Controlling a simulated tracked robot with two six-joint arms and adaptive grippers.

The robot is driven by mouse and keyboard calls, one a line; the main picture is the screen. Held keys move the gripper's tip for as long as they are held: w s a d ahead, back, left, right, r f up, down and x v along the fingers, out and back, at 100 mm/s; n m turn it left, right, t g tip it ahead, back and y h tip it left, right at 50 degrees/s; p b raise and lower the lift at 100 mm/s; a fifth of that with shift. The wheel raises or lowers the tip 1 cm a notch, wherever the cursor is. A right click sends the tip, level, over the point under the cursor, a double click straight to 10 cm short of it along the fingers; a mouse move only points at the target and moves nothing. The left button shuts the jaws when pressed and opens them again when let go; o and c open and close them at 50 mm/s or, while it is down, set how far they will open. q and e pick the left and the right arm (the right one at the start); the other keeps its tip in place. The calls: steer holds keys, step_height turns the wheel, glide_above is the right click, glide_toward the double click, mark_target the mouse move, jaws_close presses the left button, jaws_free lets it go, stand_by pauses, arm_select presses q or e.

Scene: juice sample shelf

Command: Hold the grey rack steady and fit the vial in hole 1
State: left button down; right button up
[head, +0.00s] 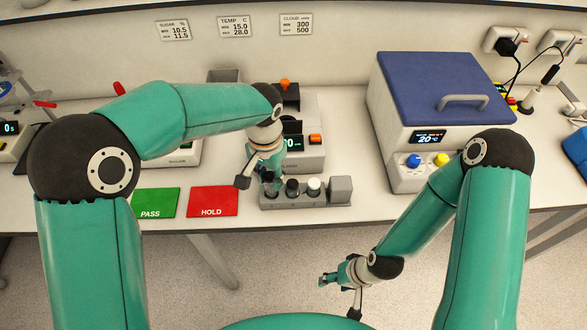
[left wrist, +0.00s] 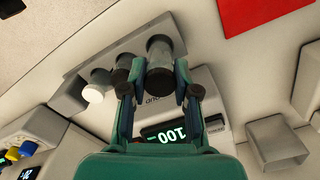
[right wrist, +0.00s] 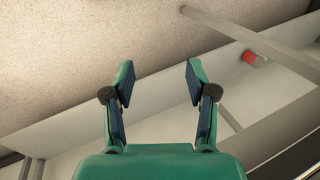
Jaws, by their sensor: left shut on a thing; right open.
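The grey rack (head: 300,203) stands near the table's front edge and also shows in the left wrist view (left wrist: 74,88). My left gripper (head: 268,178) is at the rack's left end in the head view. Its fingers (left wrist: 160,88) are shut on a dark and grey vial (left wrist: 160,52). I cannot tell how deep this vial sits in its hole. A dark-topped vial (head: 292,186) and a white-capped vial (head: 314,185) stand beside it in the rack. My right gripper (head: 326,281) is open and empty, in front of and below the table edge; its fingers (right wrist: 160,82) hold nothing.
A green PASS card (head: 156,202) and red HOLD card (head: 212,201) lie left of the rack. An instrument with a display (head: 303,155) is behind the rack. A blue-lidded box (head: 440,90) stands to the right. The table front right of the rack is clear.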

steer(key=d+m+g, duration=0.1)
steer(key=m, duration=0.2)
steer(key=m+y, duration=0.3)
steer(key=m, duration=1)
glide_toward(344, 182)
steer(key=x, duration=0.3)
steer(key=shift+x, duration=4.05)
steer(key=c, duration=0.7)
